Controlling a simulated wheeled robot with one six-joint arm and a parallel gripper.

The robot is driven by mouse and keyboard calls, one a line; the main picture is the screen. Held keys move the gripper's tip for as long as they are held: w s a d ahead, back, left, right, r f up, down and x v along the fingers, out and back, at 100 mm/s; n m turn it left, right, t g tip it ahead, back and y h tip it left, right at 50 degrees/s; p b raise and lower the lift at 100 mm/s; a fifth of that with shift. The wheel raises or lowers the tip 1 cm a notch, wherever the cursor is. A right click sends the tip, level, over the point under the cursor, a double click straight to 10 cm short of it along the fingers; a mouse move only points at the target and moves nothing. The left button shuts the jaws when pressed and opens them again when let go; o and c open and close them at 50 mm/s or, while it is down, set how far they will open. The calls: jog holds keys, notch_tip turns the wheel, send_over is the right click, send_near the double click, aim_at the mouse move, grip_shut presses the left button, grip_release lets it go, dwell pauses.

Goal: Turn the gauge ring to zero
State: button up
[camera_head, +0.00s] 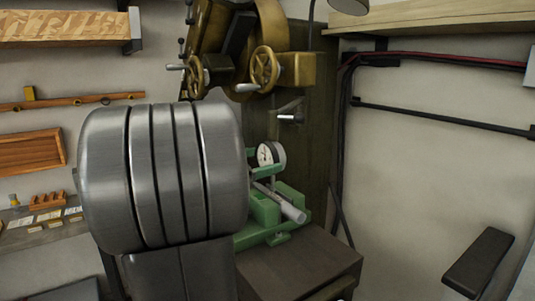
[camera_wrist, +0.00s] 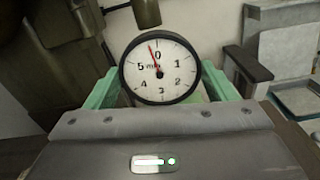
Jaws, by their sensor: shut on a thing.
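The dial gauge (camera_wrist: 160,89) faces me in the wrist view, with a black ring around a white face numbered 0 to 5. Its red needle points up and slightly left, just to the left of the 0 mark. The gauge also shows small in the head view (camera_head: 265,155), mounted on a green fixture (camera_head: 262,213). My gripper (camera_wrist: 160,70) is shut on the gauge ring, with green finger-like bars at its left and right sides. The grey housing below hides the lower part of the fixture.
A dark cabinet (camera_head: 300,262) carries the fixture. A brass machine with handwheels (camera_head: 264,68) stands above and behind it. A cylinder (camera_wrist: 146,12) hangs close above the gauge in the wrist view. A dark armrest-like block (camera_head: 480,262) is at the right.

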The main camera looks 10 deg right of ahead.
jog(key=shift+n+p, duration=1.4)
jog(key=shift+p, duration=0.7)
jog(key=o, duration=0.5)
jog(key=shift+f, duration=0.1)
jog(key=shift+a, duration=0.1)
jog(key=v, duration=0.6)
jog(key=shift+s+a+p, duration=0.15)
jog(key=shift+a+p, duration=0.25)
